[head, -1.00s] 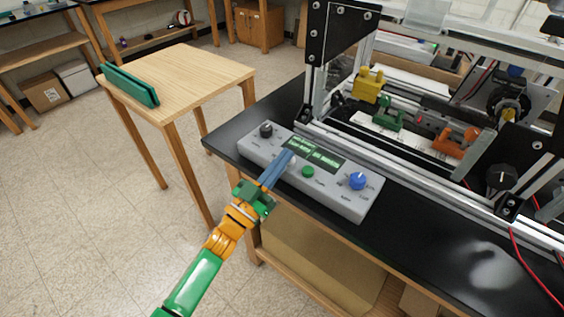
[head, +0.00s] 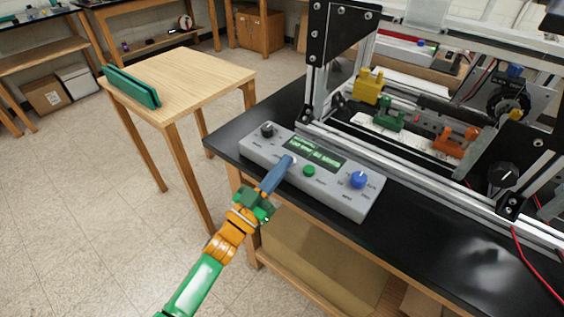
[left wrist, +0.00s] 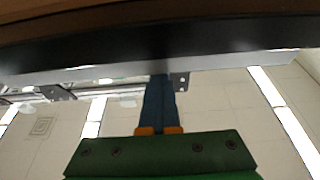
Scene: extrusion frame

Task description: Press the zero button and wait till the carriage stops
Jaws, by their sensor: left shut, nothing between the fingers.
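A grey control box (head: 340,203) lies on the black bench top. It carries a lit green display (head: 316,154), a black knob (head: 267,130), a green button (head: 309,171) and a blue knob (head: 358,180). My left gripper (head: 288,163) is shut and empty. Its blue fingertips are at a small pale button (head: 293,160) just below the display, partly hiding it; I cannot tell whether it is pushed in. The labels are too small to read. The left wrist view shows the shut fingers (left wrist: 160,80) reaching to the box edge. My right gripper is out of view.
Behind the box stands an aluminium extrusion frame (head: 415,180) holding yellow (head: 368,88), green (head: 390,117) and orange (head: 455,140) blocks; I cannot tell which part is the carriage. A wooden table (head: 190,80) with a green part (head: 130,86) stands at left.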

